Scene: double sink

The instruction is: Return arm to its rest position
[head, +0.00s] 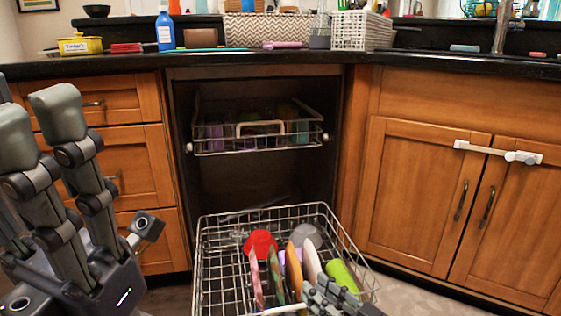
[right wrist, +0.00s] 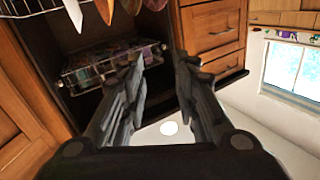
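My right gripper (head: 320,289) shows in part at the bottom of the head view, in front of the lower dish rack's near side. In the right wrist view its two dark fingers (right wrist: 160,62) are apart with nothing between them. My left gripper (head: 36,102) is large at the left of the head view, in front of the drawers. Its fingers point up, apart and empty. The lower rack (head: 220,214) is pulled out and holds a red dish (head: 260,243), several upright plates (head: 312,262) and a green item (head: 342,275).
The upper rack (head: 260,150) holds cups inside the dishwasher. Drawers (head: 128,150) stand left, cabinet doors (head: 414,190) with a white latch (head: 497,152) right. The dark counter (head: 280,57) carries a blue bottle (head: 165,30) and a white basket (head: 362,30).

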